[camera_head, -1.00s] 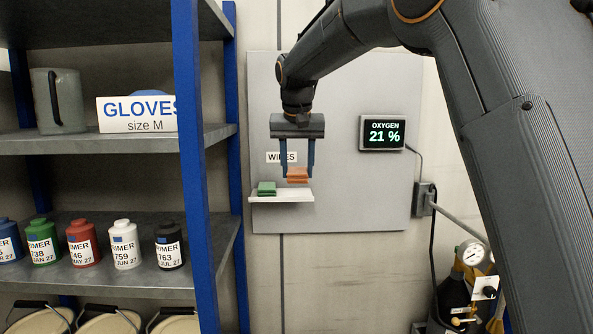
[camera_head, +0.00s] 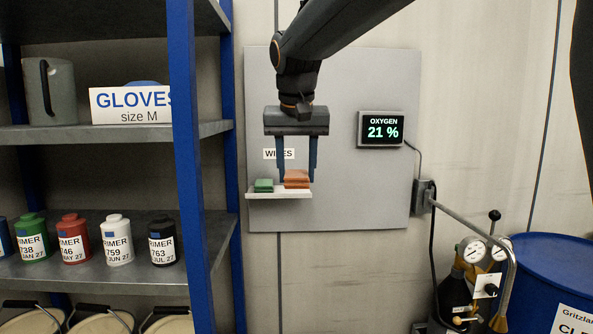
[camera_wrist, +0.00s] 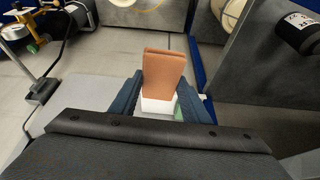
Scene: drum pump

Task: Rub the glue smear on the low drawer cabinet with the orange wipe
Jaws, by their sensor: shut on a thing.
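The orange wipe (camera_head: 297,179) is a folded stack between the fingers of my gripper (camera_head: 297,178), just above or at the white wall shelf (camera_head: 280,195). In the wrist view the orange wipe (camera_wrist: 164,72) stands out between the two fingertips of my gripper (camera_wrist: 163,97), which is shut on it. A green wipe (camera_head: 264,185) lies on the shelf to the left of the orange one.
A rack with a blue post (camera_head: 190,160) stands on the left, holding primer bottles (camera_head: 118,240) and a gloves box (camera_head: 130,105). An oxygen display (camera_head: 381,128) is on the wall. A blue drum (camera_head: 550,285) and gas cylinder gear (camera_head: 475,280) stand at the right.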

